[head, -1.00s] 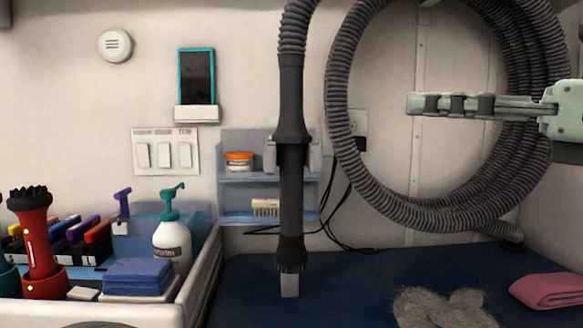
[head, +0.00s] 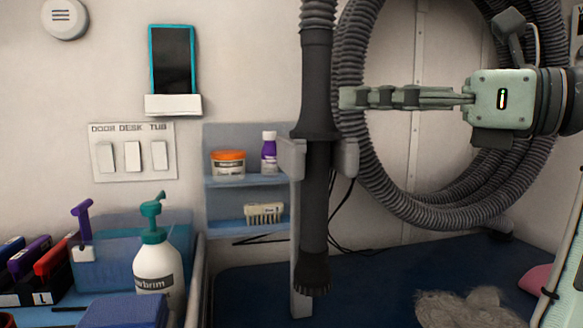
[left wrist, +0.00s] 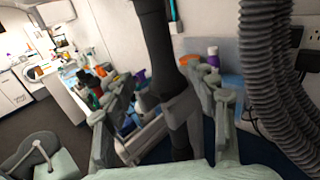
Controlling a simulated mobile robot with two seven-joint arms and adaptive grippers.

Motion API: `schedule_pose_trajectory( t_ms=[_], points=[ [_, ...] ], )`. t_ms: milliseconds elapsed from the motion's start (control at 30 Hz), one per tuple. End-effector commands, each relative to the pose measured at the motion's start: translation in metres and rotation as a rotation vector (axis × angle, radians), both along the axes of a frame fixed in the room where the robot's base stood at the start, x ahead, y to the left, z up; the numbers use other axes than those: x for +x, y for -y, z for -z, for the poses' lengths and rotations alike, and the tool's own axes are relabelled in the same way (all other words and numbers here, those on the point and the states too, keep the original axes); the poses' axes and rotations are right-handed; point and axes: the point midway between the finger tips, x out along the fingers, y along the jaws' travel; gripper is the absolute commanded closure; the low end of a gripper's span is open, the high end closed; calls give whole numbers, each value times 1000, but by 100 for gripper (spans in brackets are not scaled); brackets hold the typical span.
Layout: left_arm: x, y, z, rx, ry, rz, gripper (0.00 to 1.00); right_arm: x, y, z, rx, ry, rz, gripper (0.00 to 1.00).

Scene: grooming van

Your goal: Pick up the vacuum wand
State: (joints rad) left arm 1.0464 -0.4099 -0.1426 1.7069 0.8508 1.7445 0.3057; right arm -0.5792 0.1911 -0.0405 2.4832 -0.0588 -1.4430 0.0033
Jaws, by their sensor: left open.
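The vacuum wand (head: 317,190) is a dark tube hanging upright from a ribbed grey hose (head: 318,16). It sits between the prongs of a grey holder clip (head: 346,158) on the wall. My left gripper (head: 343,98) reaches in level from the right in the head view, its fingertips at the wand's right edge, above the clip. In the left wrist view the fingers of my left gripper (left wrist: 164,76) are spread, with the wand (left wrist: 154,45) showing between them. I cannot tell whether they touch it. My right gripper is not in view.
The coiled hose (head: 400,205) hangs behind my gripper. A blue shelf (head: 245,182) with jars and a brush is left of the wand. A white pump bottle (head: 157,268) stands at lower left. Grey fluff (head: 465,306) lies on the dark blue table (head: 375,285).

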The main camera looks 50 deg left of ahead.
Motion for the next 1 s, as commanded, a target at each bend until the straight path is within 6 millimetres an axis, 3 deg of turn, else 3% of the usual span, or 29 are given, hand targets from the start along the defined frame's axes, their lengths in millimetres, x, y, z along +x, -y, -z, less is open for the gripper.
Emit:
schedule_pose_trajectory(
  t_ms=[267, 600, 933, 1000],
  points=[
    [-7, -24, 1, -2, 0, 0, 42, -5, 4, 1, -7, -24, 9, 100],
    [-18, -69, 4, 0, 0, -2, 42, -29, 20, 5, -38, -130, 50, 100],
    [-20, -76, 4, 0, 0, 1, 42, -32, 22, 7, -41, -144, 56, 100],
    [-20, -75, 4, 0, 0, 1, 51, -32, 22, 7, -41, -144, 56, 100]
  ],
)
